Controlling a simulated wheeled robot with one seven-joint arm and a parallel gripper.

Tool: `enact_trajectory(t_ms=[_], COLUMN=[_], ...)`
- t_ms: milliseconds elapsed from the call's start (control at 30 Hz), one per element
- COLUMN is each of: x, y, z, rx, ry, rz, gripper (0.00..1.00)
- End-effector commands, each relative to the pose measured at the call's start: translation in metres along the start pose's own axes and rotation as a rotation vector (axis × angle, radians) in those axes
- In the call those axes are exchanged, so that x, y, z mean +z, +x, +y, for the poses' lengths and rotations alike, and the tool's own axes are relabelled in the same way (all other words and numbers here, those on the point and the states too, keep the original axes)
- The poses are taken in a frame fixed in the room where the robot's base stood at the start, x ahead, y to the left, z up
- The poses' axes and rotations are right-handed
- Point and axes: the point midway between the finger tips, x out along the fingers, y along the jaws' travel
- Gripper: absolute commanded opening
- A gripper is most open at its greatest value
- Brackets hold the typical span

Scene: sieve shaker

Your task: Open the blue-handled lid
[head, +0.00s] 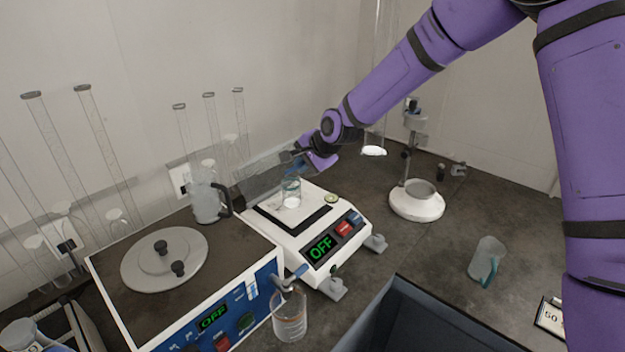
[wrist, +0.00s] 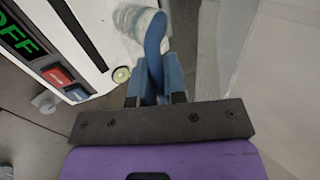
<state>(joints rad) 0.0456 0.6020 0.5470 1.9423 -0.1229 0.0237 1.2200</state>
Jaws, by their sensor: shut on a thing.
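The white machine (head: 290,242) with a green OFF display stands mid-picture in the head view. A clear, greyish panel (head: 262,184), which looks like the lid, stands raised along its back edge. My gripper (head: 300,158) is at the upper part of this panel, above the back of the machine. In the wrist view my gripper (wrist: 158,88) is shut on a curved blue handle (wrist: 155,48), which sits between the fingers. How the handle joins the panel is hidden. A glass vessel (head: 291,194) stands on the machine's top and shows behind the handle in the wrist view.
A beaker (head: 289,318) stands in front. A white-based stand (head: 416,204) and a glass mug (head: 487,260) are at the right. Tall cylinders line the wall.

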Motion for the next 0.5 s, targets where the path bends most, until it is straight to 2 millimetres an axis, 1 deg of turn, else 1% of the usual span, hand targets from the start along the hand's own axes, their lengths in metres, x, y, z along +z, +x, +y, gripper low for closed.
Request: enact_trajectory(t_ms=[33, 267, 500], x=[0.002, 0.002, 0.001], y=[0.0, 0.003, 0.012], z=[-0.011, -0.046, -0.08], rx=[0.026, 0.176, 0.328], ry=[-0.005, -0.006, -0.004], rz=[0.001, 0.0, 0.0], gripper=[0.0, 0.0, 0.0])
